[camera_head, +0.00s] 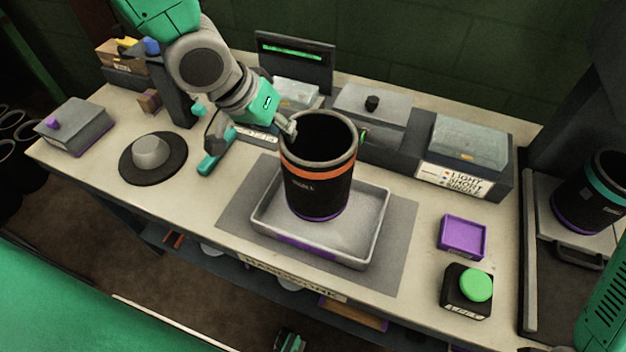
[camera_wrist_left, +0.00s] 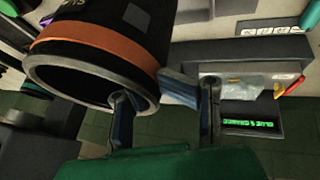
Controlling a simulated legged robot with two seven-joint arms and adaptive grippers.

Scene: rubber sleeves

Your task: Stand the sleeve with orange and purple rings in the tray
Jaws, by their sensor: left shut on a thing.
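The black sleeve (camera_head: 322,185) has an orange ring near its grey top rim and a purple ring at its bottom. It is about upright inside the walls of the grey tray (camera_head: 372,237); whether its base rests on the floor of the tray I cannot tell. My left gripper (camera_head: 287,128) is shut on the sleeve's wall at the left of the rim. In the left wrist view the sleeve (camera_wrist_left: 105,40) lies across the upper left, with one finger of my left gripper (camera_wrist_left: 165,95) inside its opening and one outside. My right gripper is not in view.
A scale-like box (camera_head: 465,160) and a small screen (camera_head: 295,62) stand behind the tray. A purple dish (camera_head: 463,237) and a green button (camera_head: 476,285) are at right. A sleeve with a teal ring (camera_head: 590,195) stands far right. A black disc (camera_head: 153,170) lies left.

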